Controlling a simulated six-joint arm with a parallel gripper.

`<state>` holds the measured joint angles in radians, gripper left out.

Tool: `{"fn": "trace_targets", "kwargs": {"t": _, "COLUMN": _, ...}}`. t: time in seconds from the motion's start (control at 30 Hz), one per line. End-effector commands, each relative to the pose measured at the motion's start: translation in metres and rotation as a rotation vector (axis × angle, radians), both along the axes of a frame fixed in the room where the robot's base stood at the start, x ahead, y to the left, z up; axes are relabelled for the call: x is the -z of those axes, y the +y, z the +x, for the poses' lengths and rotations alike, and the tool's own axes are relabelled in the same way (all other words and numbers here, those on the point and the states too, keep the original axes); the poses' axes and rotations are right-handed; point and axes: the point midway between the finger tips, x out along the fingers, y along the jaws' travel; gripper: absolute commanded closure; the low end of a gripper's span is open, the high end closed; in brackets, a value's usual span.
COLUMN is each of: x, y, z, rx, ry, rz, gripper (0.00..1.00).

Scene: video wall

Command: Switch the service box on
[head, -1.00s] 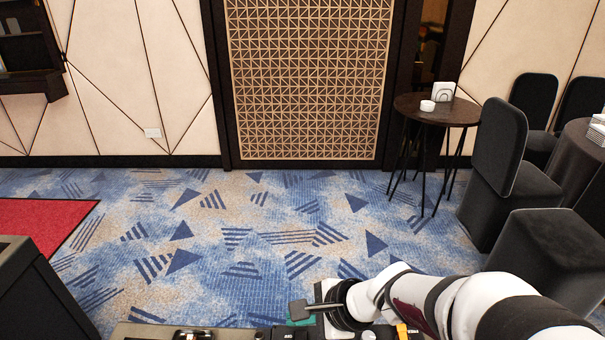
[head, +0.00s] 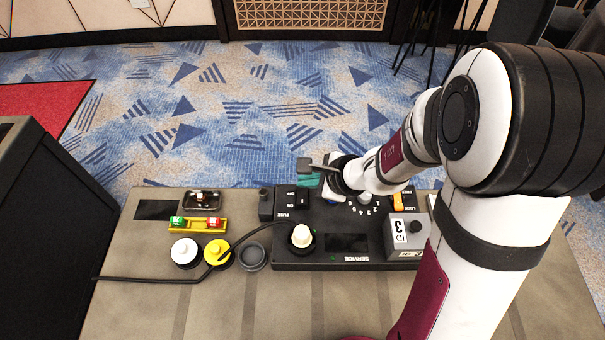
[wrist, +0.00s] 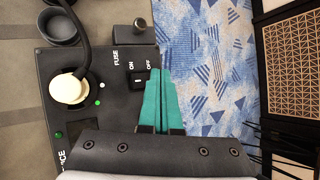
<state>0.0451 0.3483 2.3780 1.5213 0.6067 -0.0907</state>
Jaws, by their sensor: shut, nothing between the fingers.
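The service box (head: 292,262) is a black panel marked SERVICE on the bench. Its black rocker switch (head: 302,197), marked ON and OFF, is near the far left edge, close to the FUSE label. In the wrist view the switch (wrist: 139,80) lies just left of my fingertips; which side is pressed I cannot tell. My gripper (head: 308,178) has teal fingers and is shut and empty beyond the panel's far edge, beside the switch. The fingers (wrist: 157,92) also show in the wrist view; whether they touch anything is unclear. A small green light (wrist: 102,85) shows on the panel.
A cream plug (head: 302,236) with a black cable stands on the panel. A yellow plug (head: 218,253), a white plug (head: 185,252) and an empty grey cup (head: 253,257) are left of it. My arm covers the bench's right.

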Motion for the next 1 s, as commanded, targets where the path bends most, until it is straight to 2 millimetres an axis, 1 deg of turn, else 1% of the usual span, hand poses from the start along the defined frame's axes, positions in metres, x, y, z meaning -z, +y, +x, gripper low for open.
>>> {"fn": "trace_targets", "kwargs": {"t": 0.03, "x": 0.007, "y": 0.0, "z": -0.002, "rx": 0.002, "ry": 0.005, "rz": 0.0, "gripper": 1.0}}
{"fn": "trace_targets", "kwargs": {"t": 0.13, "x": 0.02, "y": 0.0, "z": -0.004, "rx": 0.001, "ry": 0.004, "rz": -0.001, "gripper": 1.0}}
{"fn": "trace_targets", "kwargs": {"t": 0.33, "x": 0.034, "y": 0.0, "z": -0.006, "rx": 0.002, "ry": 0.001, "rz": -0.001, "gripper": 1.0}}
{"fn": "trace_targets", "kwargs": {"t": 0.47, "x": 0.037, "y": -0.001, "z": -0.006, "rx": 0.0, "ry": 0.0, "rz": -0.003, "gripper": 1.0}}
{"fn": "trace_targets", "kwargs": {"t": 1.0, "x": 0.037, "y": -0.001, "z": -0.006, "rx": 0.0, "ry": -0.001, "rz": -0.002, "gripper": 1.0}}
